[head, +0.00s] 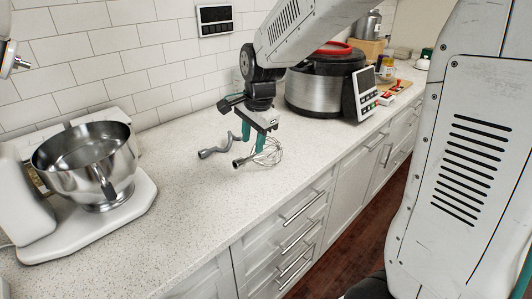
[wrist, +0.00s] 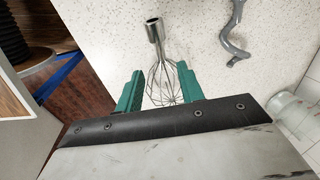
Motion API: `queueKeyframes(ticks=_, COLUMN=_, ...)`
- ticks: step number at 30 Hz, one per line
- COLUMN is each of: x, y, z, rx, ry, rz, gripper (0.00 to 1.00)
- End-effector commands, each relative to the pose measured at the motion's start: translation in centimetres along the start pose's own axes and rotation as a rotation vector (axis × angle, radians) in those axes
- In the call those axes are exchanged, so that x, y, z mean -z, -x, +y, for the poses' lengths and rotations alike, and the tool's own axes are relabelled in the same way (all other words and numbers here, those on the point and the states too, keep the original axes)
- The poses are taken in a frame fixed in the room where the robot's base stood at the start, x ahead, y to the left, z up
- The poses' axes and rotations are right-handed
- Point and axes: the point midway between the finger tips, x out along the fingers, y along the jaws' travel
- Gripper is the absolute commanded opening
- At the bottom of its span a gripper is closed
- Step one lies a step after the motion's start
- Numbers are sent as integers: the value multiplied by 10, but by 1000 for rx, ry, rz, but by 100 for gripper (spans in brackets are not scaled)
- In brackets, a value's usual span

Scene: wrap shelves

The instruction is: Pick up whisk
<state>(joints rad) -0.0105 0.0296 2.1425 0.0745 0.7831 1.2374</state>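The whisk (head: 270,153) lies on the speckled counter near its front edge, with a metal handle and a wire head. In the wrist view, the whisk (wrist: 155,32) has its handle toward the top and its wires between my fingers. My gripper (head: 253,137) points down over it with teal fingers. In the wrist view, my gripper (wrist: 159,87) is open, the fingers apart on either side of the wires. The right finger looks close to the wires; I cannot tell whether it touches. The lower wires are partly hidden by my gripper.
A grey dough hook (head: 217,147) lies beside the whisk, also in the wrist view (wrist: 235,38). A stand mixer with a steel bowl (head: 88,160) stands at left. A large cooker (head: 322,88) stands behind at right. Drawers (head: 295,232) drop away at the counter's front.

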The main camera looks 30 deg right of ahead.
Motion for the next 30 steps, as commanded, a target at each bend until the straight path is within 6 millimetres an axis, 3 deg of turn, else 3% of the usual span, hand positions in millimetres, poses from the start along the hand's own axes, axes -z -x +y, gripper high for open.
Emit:
queueKeyframes(ticks=16, x=-3, y=-70, z=-2, rx=-3, ry=-10, rz=-1, gripper=38)
queueKeyframes(ticks=26, x=-3, y=-78, z=-2, rx=0, ry=-10, rz=0, gripper=38)
queueKeyframes(ticks=30, x=-3, y=-78, z=-2, rx=0, ry=-10, rz=0, gripper=2)
